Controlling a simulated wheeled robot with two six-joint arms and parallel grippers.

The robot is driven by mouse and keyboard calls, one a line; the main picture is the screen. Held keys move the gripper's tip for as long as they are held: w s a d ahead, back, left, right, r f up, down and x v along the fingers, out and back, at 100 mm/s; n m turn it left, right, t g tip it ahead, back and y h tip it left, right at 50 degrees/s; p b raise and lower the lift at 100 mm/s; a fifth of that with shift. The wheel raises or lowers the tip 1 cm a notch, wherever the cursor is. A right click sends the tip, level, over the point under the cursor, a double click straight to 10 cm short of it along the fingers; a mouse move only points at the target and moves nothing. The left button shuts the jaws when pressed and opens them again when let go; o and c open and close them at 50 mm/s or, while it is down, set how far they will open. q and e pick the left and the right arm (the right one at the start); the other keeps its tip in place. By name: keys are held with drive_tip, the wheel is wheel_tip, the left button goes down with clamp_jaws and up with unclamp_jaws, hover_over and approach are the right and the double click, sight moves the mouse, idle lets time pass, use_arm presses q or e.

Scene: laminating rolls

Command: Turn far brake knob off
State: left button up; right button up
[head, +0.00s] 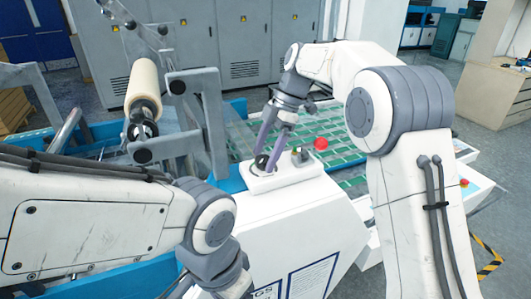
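A white control box (285,177) sits on top of the white machine housing. A dark round knob (261,163) is on its left part. A smaller dark knob or switch (301,156) is to its right. My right gripper (265,164) reaches down from above, with its two purple-grey fingers at the left knob. The fingertips overlap the knob in the view, and I cannot tell whether they press on it. The knob's pointer direction is too small to read. My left arm comes in at the lower left, and its gripper is out of the picture.
A red mushroom button (320,143) stands right of the small switch. A cream roll (143,83) on a shaft and grey bracket arms (203,120) stand to the left. A green patterned bed (340,150) lies behind the box. Grey cabinets (240,45) line the back.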

drive_tip(key=v, duration=1)
drive_tip(key=shift+r+p, duration=0.2)
drive_tip(key=shift+p, duration=0.1)
drive_tip(key=shift+d, duration=0.1)
